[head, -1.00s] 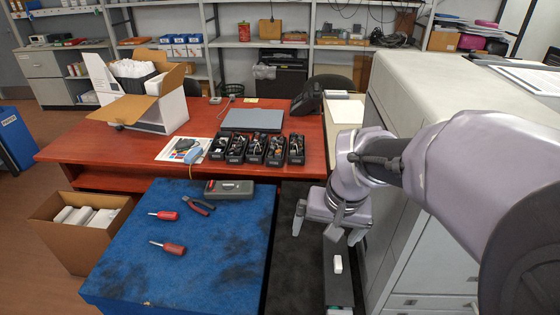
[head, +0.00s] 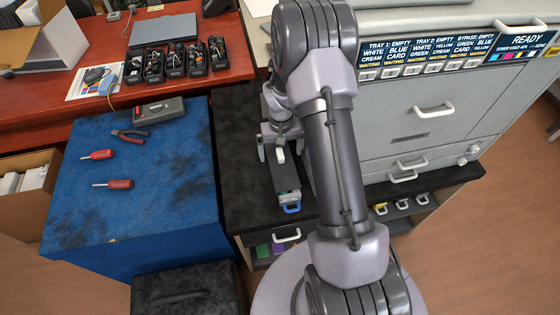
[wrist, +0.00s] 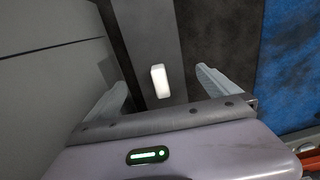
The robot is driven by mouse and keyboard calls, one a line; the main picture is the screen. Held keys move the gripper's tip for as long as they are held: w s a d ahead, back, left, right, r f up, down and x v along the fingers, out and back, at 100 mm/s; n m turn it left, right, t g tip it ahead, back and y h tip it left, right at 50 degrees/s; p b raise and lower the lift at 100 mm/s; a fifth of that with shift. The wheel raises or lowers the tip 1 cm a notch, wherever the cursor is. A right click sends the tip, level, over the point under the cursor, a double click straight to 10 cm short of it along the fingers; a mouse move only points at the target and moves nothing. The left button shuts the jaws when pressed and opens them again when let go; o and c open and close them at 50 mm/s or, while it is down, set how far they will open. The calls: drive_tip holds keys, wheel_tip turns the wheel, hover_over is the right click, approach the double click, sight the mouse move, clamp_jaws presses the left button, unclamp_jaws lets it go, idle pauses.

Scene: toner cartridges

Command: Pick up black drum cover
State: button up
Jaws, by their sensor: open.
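The black drum cover (head: 284,174), as far as I can tell, is the long dark piece with a small white knob (head: 281,156) on top. It lies on the black work surface beside the blue mat, with a blue-handled end toward the front. My gripper (head: 279,147) is over its far part, pointing down. In the wrist view the cover (wrist: 157,30) is a dark grey strip, and its white knob (wrist: 160,80) stands between the two open fingers of my gripper (wrist: 162,82). Neither finger visibly touches the knob; my gripper is empty. The cover's far end is hidden by my arm.
The grey printer (head: 440,120) stands close on the right. On the left, the blue mat (head: 150,215) holds two red screwdrivers, pliers and a grey-green case (head: 158,108). A black case (head: 187,290) is at the front. The red desk (head: 240,68) holds several black trays.

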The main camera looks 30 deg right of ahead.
sight(281, 160)
wheel_tip(281, 160, down, 5)
drive_tip(key=b, duration=0.2)
drive_tip(key=shift+w+f+b, duration=0.1)
drive_tip(key=shift+f+b, duration=0.1)
drive_tip(key=shift+b, duration=0.15)
drive_tip(key=shift+r, duration=0.15)
